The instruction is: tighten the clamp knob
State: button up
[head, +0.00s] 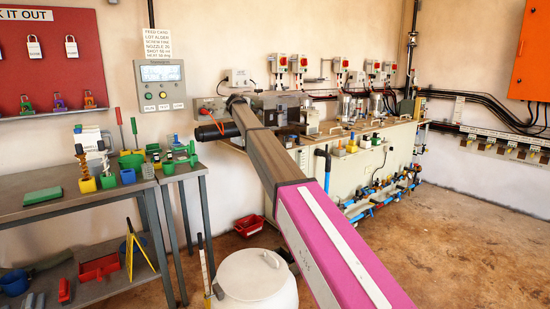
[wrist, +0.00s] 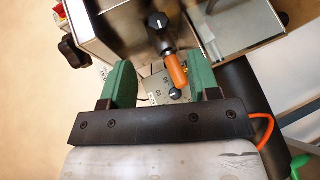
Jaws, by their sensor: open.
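My gripper (wrist: 160,78) shows in the wrist view with its two green fingers spread wide and nothing held between them. A black lobed knob (wrist: 72,51) sticks out from the left side of a metal box; it looks like a clamp knob, but I cannot be sure. It lies beyond and left of the left finger, apart from it. A black round knob with a white mark (wrist: 157,20) and an orange handle (wrist: 176,68) show ahead, between the fingers in the picture. A smaller marked black knob (wrist: 175,94) is below. In the head view my arm hides the gripper and the knobs.
A metal housing (wrist: 120,22) and a metal tray-like part (wrist: 235,30) flank the handle. In the head view a long bench (head: 350,165) with machines stands along the wall. A control panel (head: 161,84) hangs left of my arm. A grey table (head: 60,205) holds several tools.

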jog(key=w+d+f+n+t+h, duration=0.2)
jog(key=w+d+f+n+t, duration=0.1)
jog(key=w+t, duration=0.3)
jog(key=shift+w+d+f+n+h, duration=0.15)
jog(key=shift+w+f+n+h, duration=0.15)
jog(key=shift+w+n, duration=0.5)
dwell(0.5)
jog(key=v, duration=1)
jog(key=s+d+f+m+g, duration=0.2)
jog(key=s+d+f, duration=0.3)
jog(key=f, duration=0.3)
jog(key=s+d+f+m+g+h, duration=0.1)
jog(key=s+d+f+m+g, duration=0.2)
jog(key=s+d+f, duration=0.3)
notch_tip(320, 180, down, 3)
jog(key=d+m, duration=0.1)
jog(key=d, duration=0.1)
jog(key=shift+s+d+r+g+h, duration=0.25)
jog(key=shift+d+g+h, duration=0.05)
jog(key=shift+d, duration=0.05)
jog(key=shift+w, duration=0.1)
jog(key=w+a+r+n+t, duration=0.1)
jog(key=w+a+r, duration=0.5)
jog(key=a+r, duration=0.3)
jog(key=w+a+r, duration=0.6)
jog(key=a+r, duration=0.2)
jog(key=r, duration=0.3)
jog(key=x, duration=1.1)
jog(key=shift+s+d, duration=0.2)
